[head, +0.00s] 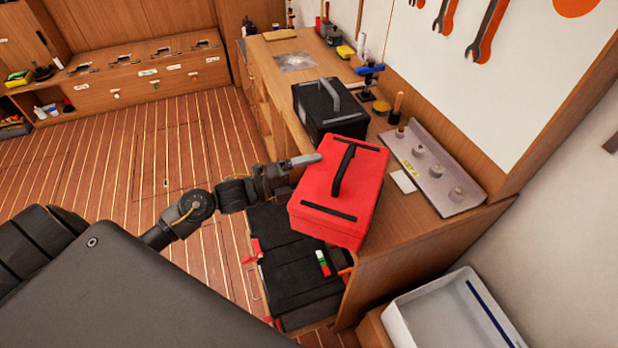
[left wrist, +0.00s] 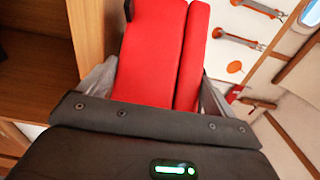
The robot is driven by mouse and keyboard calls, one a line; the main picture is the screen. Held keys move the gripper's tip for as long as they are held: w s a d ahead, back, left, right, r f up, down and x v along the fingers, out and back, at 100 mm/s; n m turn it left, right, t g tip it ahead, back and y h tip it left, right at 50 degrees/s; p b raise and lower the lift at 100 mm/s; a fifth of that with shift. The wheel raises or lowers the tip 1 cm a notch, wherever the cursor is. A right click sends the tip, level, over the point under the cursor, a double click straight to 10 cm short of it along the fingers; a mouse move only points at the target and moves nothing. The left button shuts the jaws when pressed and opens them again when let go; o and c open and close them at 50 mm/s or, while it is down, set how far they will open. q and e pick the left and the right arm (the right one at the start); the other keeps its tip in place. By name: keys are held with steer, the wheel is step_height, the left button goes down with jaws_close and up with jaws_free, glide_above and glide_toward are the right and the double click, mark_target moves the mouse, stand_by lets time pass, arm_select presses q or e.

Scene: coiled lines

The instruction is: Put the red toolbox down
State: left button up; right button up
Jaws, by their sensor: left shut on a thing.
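The red toolbox (head: 338,190), with a black handle and black strips on its lid, is at the near end of the wooden workbench (head: 395,245). Its left part juts past the bench's left edge; I cannot tell whether its underside touches the top. My left gripper (head: 303,160) is at the toolbox's far left side, shut on it. One grey finger shows in the head view; the other is hidden. In the left wrist view the red toolbox (left wrist: 150,60) fills the space between both grey fingers. My right gripper is not in view.
A black toolbox (head: 328,108) stands just behind the red one. A grey tray with knobs (head: 432,168) and a small white card (head: 403,181) lie to the right. Black cases (head: 298,278) sit below left, and a white bin (head: 450,310) stands at the lower right.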

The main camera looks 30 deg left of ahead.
arm_select(q)
steer(key=shift+f, duration=0.95)
steer(key=shift+f, duration=0.1)
steer(key=o, duration=1.1)
steer(key=b+v, duration=0.3)
steer(key=v, duration=0.9)
